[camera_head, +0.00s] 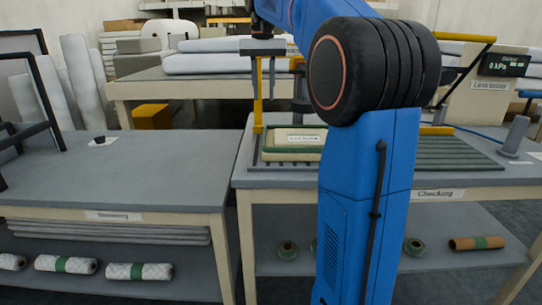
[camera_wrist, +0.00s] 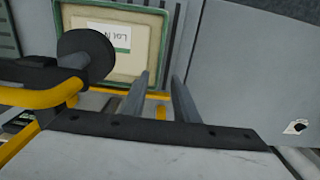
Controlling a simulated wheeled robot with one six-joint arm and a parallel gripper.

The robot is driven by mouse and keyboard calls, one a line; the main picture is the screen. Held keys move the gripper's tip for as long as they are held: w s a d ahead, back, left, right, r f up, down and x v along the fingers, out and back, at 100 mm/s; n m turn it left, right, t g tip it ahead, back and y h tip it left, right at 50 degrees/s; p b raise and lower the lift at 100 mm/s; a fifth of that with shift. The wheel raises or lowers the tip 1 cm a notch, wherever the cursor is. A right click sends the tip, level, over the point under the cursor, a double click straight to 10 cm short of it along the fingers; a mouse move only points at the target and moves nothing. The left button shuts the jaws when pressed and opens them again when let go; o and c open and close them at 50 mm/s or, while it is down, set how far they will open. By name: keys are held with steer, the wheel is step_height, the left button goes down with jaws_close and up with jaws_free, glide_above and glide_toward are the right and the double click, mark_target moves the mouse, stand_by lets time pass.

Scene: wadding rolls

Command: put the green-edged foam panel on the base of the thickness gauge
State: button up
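The green-edged foam panel (camera_head: 291,145) is pale with a white label. In the wrist view the panel (camera_wrist: 92,66) is beyond my fingertips. My gripper (camera_wrist: 161,77) is open, with nothing between its fingers. In the head view my gripper (camera_head: 263,72) is above the panel's left side.
A display reading 0 kPa (camera_head: 504,65) stands at the back right. A yellow post (camera_head: 258,105) rises near the panel's left edge. A grey cylinder (camera_head: 515,136) stands to the right. The left table (camera_head: 100,175) is mostly clear. Several rolls lie on the lower shelves.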

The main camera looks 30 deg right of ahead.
steer(key=s+a+f+n+t, duration=0.1)
steer(key=s+a+f+n, duration=0.1)
steer(key=s+a+f, duration=0.4)
steer(key=s+a+f+n+t, duration=0.1)
steer(key=s+a+f, duration=0.3)
steer(key=s, duration=0.5)
steer(key=s+a+f+n+t, duration=0.1)
steer(key=s+a+f+n, duration=0.1)
steer(key=s+f, duration=0.5)
steer(key=s+a+f+n+t, duration=0.1)
steer(key=s+a+f, duration=0.2)
steer(key=s+f, duration=0.5)
step_height(320, 180, down, 4)
steer(key=shift+s+a+n+t, duration=0.15)
steer(key=shift+a+n+t, duration=0.2)
steer(key=shift+n+t, duration=0.05)
